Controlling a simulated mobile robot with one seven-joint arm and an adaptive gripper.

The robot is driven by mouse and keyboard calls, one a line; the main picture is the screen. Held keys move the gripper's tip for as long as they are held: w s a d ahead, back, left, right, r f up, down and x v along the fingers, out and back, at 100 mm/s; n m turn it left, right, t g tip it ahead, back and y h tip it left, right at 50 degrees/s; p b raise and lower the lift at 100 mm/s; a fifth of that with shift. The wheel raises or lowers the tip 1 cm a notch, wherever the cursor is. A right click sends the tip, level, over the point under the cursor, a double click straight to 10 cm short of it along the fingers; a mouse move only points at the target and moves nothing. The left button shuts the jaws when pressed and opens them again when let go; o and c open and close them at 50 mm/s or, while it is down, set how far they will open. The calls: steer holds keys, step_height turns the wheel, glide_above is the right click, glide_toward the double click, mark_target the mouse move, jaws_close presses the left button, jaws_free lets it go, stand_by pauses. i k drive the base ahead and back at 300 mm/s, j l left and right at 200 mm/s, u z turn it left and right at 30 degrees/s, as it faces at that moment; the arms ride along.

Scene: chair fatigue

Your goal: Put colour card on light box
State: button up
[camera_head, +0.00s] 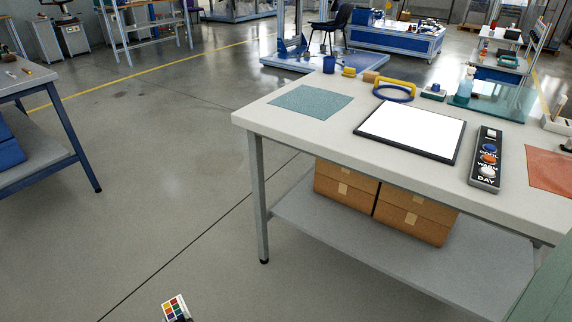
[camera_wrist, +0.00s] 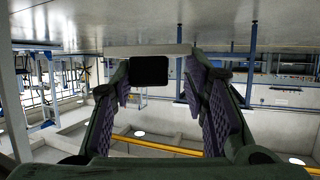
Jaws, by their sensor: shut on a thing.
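The colour card (camera_head: 174,307) shows at the bottom edge of the head view, with several coloured patches on white. A dark bit of what seems to be my gripper shows just below it. In the wrist view my gripper (camera_wrist: 152,78) has its two purple-padded fingers on either side of a dark rectangular piece (camera_wrist: 149,70), which appears to be the card's dark side. The light box (camera_head: 412,130) is a flat white panel with a black frame, lying bare on the pale table (camera_head: 310,125). The card is well away from it, out in front and left of the table.
A control panel (camera_head: 486,160) with knobs lies right of the light box, then a red mat (camera_head: 551,171). A teal mat (camera_head: 311,101) lies left, and a yellow-handled blue ring (camera_head: 394,92) behind. Cardboard boxes (camera_head: 415,217) sit on the lower shelf. Floor left of the table is clear.

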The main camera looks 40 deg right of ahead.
mark_target(409, 131)
steer(key=z, duration=1.35)
